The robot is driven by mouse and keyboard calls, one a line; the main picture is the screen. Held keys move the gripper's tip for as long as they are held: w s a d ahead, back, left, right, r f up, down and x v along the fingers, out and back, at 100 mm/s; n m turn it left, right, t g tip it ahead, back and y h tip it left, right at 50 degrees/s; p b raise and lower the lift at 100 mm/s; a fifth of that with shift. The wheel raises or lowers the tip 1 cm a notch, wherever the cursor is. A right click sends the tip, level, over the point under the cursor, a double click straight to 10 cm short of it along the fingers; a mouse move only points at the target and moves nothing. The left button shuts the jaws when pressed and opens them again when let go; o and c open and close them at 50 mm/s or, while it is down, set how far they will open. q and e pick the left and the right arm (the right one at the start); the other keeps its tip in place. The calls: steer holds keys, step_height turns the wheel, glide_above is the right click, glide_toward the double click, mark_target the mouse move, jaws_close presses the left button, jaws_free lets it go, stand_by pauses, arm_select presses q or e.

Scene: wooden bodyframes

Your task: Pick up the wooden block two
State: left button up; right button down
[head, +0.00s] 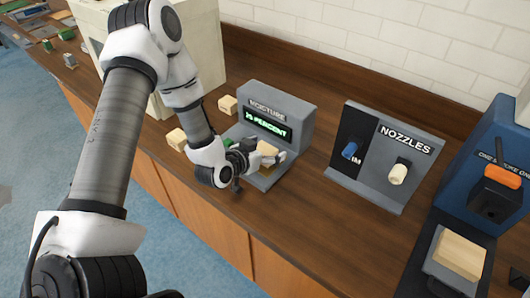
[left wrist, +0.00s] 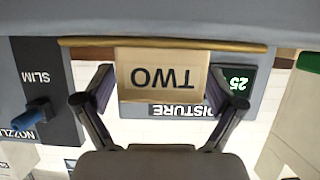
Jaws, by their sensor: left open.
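The wooden block two (left wrist: 165,76) is a pale block with the dark word TWO, upside down in the left wrist view. In the head view a pale block (head: 267,149) shows at my left gripper, partly hidden by it, on the low ledge of the grey moisture meter (head: 297,112). My left gripper (head: 270,154) is open at that ledge. In the left wrist view its fingers (left wrist: 157,95) stand on either side of the block, with a visible gap on each side. My right gripper is not in view.
Small pale blocks (head: 228,104) (head: 177,139) lie left of the meter. A grey nozzles stand (head: 377,180) with a blue and a white nozzle is to its right. A blue machine (head: 487,165) and another wooden block (head: 460,252) are at the far right. Bare counter (head: 315,225) lies in front.

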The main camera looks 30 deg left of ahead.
arm_select(q)
steer(key=shift+s, duration=0.15)
steer(key=c, duration=1.3)
steer(key=shift+o, duration=0.2)
steer(key=shift+r, duration=0.15)
